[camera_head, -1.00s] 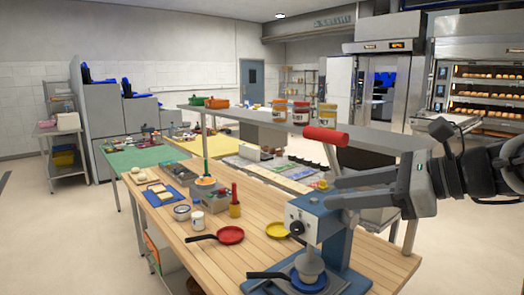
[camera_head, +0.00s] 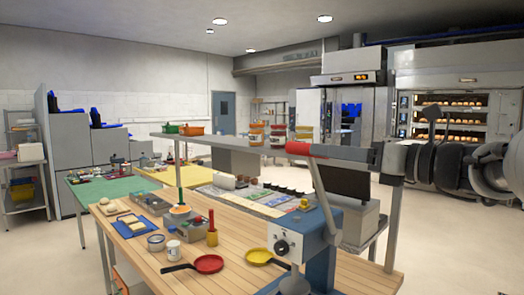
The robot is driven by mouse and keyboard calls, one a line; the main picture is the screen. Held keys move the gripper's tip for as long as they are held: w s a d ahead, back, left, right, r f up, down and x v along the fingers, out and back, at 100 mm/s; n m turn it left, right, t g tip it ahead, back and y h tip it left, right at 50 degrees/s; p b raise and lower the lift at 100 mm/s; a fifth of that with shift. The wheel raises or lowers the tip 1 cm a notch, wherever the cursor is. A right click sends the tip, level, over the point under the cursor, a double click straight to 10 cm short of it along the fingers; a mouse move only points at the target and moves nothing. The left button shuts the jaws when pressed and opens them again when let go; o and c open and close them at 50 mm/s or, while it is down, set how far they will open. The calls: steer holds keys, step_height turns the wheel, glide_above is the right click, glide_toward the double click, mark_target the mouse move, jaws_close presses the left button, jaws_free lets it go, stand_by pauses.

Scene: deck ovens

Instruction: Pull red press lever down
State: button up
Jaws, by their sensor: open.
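The press has a blue body (camera_head: 319,258) with a black knob on a pale plate, and stands at the front right of the wooden table. Its lever is up: a grey bar (camera_head: 324,204) rises from the body to a red handle (camera_head: 298,148). My gripper (camera_head: 335,152) comes in from the right at handle height, open. Its grey fingers overlap the handle's right part in the picture. I cannot tell whether they touch it or surround it. The bottom of the press is cut off by the picture's lower edge.
Deck ovens (camera_head: 437,78) stand behind at right.

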mark_target(307, 145)
steer(key=x, duration=0.6)
steer(key=shift+w+a, duration=0.15)
steer(key=shift+c, duration=0.3)
jaws_close()
